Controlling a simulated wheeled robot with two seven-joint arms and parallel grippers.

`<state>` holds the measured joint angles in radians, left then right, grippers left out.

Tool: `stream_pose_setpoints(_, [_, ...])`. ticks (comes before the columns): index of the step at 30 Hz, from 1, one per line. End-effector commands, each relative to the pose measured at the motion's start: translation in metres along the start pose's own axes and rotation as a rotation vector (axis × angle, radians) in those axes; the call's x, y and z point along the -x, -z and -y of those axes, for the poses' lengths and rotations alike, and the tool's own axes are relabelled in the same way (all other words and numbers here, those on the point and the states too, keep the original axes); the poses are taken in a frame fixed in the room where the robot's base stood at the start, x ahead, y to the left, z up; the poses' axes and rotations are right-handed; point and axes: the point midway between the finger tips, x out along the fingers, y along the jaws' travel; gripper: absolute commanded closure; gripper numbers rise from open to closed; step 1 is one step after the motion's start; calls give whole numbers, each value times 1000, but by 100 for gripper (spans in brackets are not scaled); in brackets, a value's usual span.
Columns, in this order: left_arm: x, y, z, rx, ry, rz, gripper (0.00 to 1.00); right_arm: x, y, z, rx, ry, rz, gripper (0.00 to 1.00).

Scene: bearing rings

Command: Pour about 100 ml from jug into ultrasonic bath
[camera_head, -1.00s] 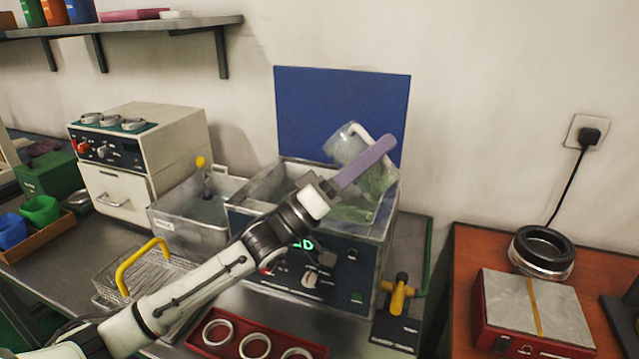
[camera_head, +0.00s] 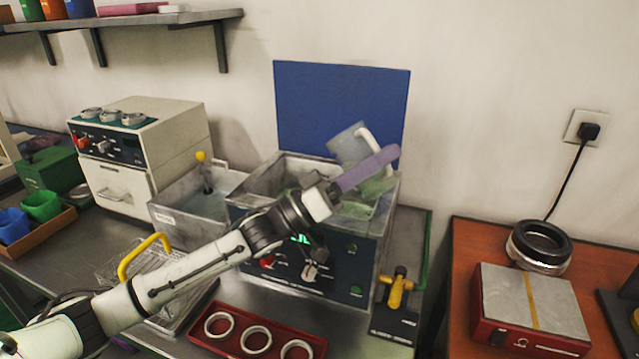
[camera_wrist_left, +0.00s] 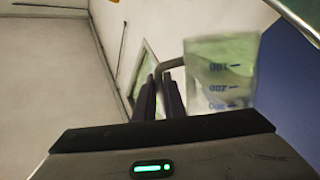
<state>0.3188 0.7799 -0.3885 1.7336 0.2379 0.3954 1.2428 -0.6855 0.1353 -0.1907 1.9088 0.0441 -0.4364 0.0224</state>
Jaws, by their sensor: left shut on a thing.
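The clear jug (camera_head: 350,146) has a white handle and is tilted over the right side of the ultrasonic bath (camera_head: 300,240), the steel tank with a dark control front and a raised blue lid. Greenish liquid shows low in the jug or in the bath behind it; I cannot tell which. My left gripper (camera_head: 385,160), with purple fingers, is shut on the jug's handle. In the left wrist view the jug (camera_wrist_left: 220,72) shows blue graduation marks and pale green liquid, with the gripper fingers (camera_wrist_left: 165,97) at its handle. My right gripper is out of view.
A second steel basin (camera_head: 195,205) with a yellow-knobbed rod stands left of the bath. A wire basket (camera_head: 150,265) and a red tray of rings (camera_head: 255,340) lie in front. A yellow valve (camera_head: 398,290) is at the front right.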

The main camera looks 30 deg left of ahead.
Motion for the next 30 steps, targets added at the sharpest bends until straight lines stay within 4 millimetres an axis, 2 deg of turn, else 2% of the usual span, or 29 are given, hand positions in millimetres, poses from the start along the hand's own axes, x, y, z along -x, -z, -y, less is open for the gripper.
stream_pose_setpoints(23, [-1,1,-1,-1,-3,-2,100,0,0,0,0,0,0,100])
stream_pose_setpoints(30, [-4,1,-3,-54,-1,46,100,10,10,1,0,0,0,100])
